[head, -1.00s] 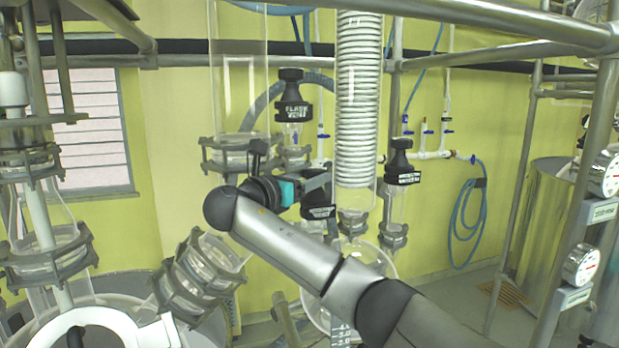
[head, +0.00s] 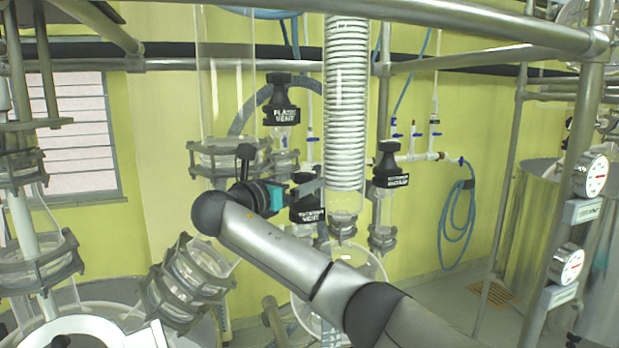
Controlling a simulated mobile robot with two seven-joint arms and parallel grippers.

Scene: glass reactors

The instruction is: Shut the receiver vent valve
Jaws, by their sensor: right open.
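The receiver vent valve (head: 308,216), a black-handled valve whose label ends in "VENT", hangs left of the coiled glass condenser. My right gripper (head: 312,188) comes in from the lower right and is open. Its fingers lie at the valve's top in the picture and hide the upper part of its handle. I cannot tell whether they touch it or how the handle is turned. My left gripper is not in view.
The flask vent valve (head: 282,113) stands just above and left of my gripper. Another black valve (head: 390,178) is right of the coiled condenser (head: 346,110). Steel frame rails (head: 450,24) cross the top. Gauges (head: 590,176) stand at right.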

